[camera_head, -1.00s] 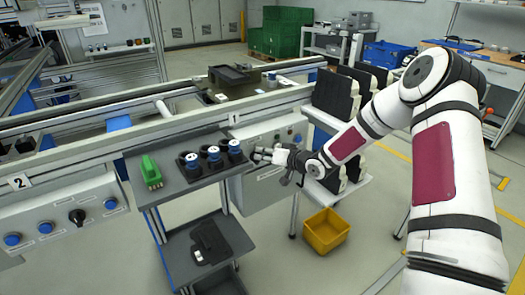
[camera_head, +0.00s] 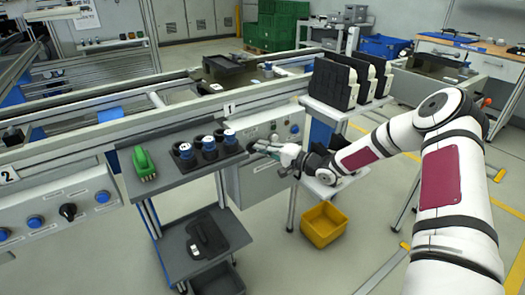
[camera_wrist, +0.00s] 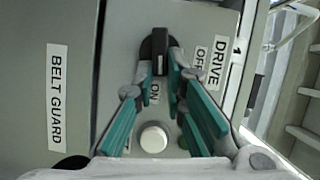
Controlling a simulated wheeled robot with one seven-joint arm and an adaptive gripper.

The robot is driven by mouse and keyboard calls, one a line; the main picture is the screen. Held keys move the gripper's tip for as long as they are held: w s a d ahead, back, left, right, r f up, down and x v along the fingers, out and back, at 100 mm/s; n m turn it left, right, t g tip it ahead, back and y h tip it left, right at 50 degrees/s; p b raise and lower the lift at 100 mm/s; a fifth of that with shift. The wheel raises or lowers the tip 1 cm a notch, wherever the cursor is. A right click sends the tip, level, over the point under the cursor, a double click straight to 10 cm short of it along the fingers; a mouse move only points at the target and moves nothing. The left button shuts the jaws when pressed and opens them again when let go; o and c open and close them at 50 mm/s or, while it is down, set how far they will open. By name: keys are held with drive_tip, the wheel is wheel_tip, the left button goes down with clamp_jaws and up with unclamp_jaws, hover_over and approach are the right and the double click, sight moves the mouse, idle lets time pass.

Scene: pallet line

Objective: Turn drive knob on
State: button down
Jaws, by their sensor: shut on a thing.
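The drive knob (camera_wrist: 158,45) is black and sits on the grey panel at the top middle of the wrist view. Its handle stands upright in the picture, its lower end toward the ON label (camera_wrist: 155,92). The OFF label (camera_wrist: 200,60) and the DRIVE label (camera_wrist: 217,62) are to its right. My gripper (camera_wrist: 159,72) has its teal-padded fingers on both sides of the handle, shut on it. In the head view my gripper (camera_head: 259,147) is at the control box (camera_head: 240,183), where the arm hides the knob.
A white round button (camera_wrist: 153,138) lies between my fingers, below the knob. A BELT GUARD label (camera_wrist: 56,97) is on the left panel. A dark shelf (camera_head: 170,165) with blue-topped cups and a green brush-like object (camera_head: 143,162) stands left of my gripper. A yellow bin (camera_head: 324,225) is below.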

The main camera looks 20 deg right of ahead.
drive_tip(key=shift+f+m+b, duration=0.3)
drive_tip(key=shift+m+b, duration=0.05)
drive_tip(key=shift+m, duration=0.35)
drive_tip(key=c, duration=1.6)
unclamp_jaws()
drive_tip(key=shift+c, duration=0.2)
drive_tip(key=shift+d, duration=0.1)
drive_tip(key=v, duration=1.1)
drive_tip(key=shift+s+d+f, duration=0.25)
drive_tip(key=shift+s+d, duration=0.05)
drive_tip(key=shift+s, duration=0.05)
